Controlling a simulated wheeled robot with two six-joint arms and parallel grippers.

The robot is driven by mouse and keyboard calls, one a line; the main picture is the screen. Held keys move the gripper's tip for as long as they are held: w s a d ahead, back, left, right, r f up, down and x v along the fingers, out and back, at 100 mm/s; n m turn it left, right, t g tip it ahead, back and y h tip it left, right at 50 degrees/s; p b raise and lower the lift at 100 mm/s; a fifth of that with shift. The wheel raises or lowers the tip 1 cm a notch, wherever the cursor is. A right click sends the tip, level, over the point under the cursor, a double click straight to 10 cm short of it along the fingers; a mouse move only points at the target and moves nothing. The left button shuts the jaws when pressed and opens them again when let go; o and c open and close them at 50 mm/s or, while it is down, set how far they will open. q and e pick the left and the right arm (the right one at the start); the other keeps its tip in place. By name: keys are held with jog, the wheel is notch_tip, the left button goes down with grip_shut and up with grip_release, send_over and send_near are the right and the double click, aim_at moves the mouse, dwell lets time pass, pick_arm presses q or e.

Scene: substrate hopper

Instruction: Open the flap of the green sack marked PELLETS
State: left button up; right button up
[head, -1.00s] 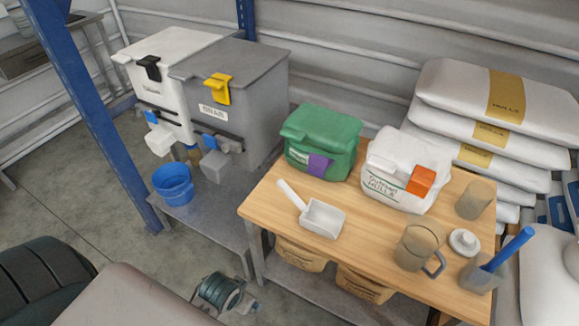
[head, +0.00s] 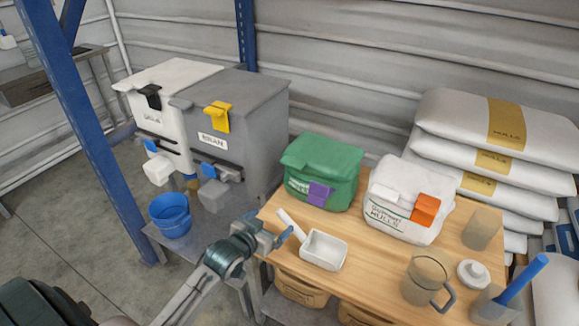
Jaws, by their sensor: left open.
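The green sack (head: 325,165) stands upright at the back left of the wooden table. Its top is folded over, and a purple tab (head: 319,194) sits on its front. The print on its front is too small to read. My left gripper (head: 285,238) is open and empty at the table's left edge, beside the handle of the white scoop, to the lower left of the green sack and apart from it. My right gripper is not in view.
A white sack (head: 392,216) with an orange tab stands right of the green one. A white scoop (head: 324,250) lies in front. A jug (head: 424,279), a cup (head: 482,228) and a lid (head: 473,273) stand to the right. Hoppers (head: 235,120) and a blue bucket (head: 171,214) stand left.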

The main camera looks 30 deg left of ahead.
aim_at(290, 165)
pick_arm(q)
jog(key=w+a+r+t, duration=0.4)
jog(key=w+r, duration=0.2)
jog(key=w, duration=0.2)
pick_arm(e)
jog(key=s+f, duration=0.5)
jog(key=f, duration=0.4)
pick_arm(q)
jog(key=shift+h, duration=0.4)
jog(key=w, duration=0.3)
jog(key=w+b, duration=0.1)
jog(key=w, duration=0.2)
jog(key=w+d, duration=0.1)
jog(key=w, duration=0.3)
jog(key=shift+r+b, duration=0.1)
jog(key=shift+b, duration=0.2)
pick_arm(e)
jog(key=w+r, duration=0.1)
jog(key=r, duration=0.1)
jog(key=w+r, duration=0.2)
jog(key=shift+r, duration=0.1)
pick_arm(q)
jog(key=c, duration=1.4)
jog(key=shift+r, duration=0.15)
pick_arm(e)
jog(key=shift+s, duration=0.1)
